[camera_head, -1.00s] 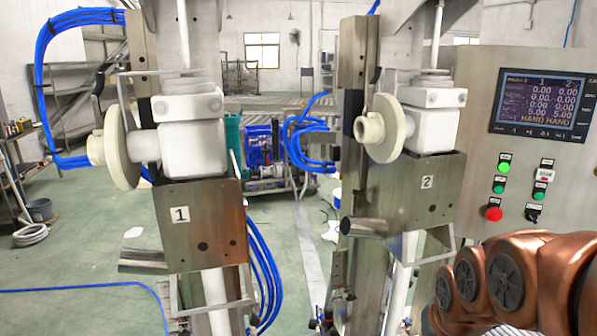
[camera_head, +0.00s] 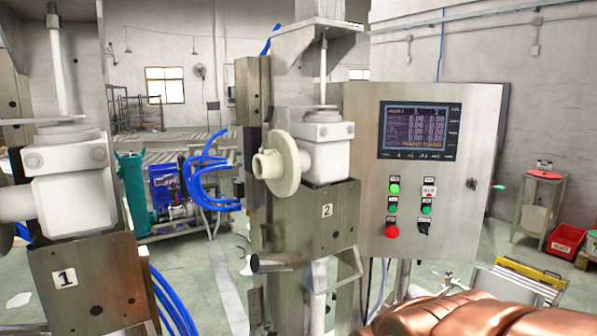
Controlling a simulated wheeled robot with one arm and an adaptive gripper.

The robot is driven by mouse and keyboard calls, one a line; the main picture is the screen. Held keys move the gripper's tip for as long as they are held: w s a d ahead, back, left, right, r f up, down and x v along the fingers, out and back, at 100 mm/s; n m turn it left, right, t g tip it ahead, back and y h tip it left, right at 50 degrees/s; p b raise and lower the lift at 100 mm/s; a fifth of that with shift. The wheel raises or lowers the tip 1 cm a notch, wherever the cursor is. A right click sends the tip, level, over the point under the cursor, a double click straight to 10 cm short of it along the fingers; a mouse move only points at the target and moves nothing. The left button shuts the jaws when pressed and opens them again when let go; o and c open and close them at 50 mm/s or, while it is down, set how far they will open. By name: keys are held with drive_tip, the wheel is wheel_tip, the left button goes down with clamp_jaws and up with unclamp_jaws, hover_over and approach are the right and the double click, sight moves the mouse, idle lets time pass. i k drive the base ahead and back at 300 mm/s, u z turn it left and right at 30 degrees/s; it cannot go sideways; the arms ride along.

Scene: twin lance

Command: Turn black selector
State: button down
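The black selector (camera_head: 424,228) is a small dark knob at the lower right of the button group on the grey control panel (camera_head: 480,150). A red button (camera_head: 392,231) sits to its left, and a green button (camera_head: 426,208) is just above it. Which way the selector points is too small to tell. My copper-coloured arm shows at the bottom right, below the panel. My gripper is outside the view, so its fingers are hidden.
The lance unit marked 2 (camera_head: 340,215) stands just left of the panel, with a protruding white flange (camera_head: 277,163). Unit 1 (camera_head: 100,275) is at the left. A roller frame (camera_head: 525,280) stands at the lower right. Floor right of the panel looks open, before a small table (camera_head: 538,205).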

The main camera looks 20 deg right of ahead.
sight(423, 229)
drive_tip(key=u, duration=2.5)
drive_tip(key=k, duration=2.1)
drive_tip(key=z, duration=2.5)
drive_tip(key=i, duration=0.5)
drive_tip(key=u, duration=0.05)
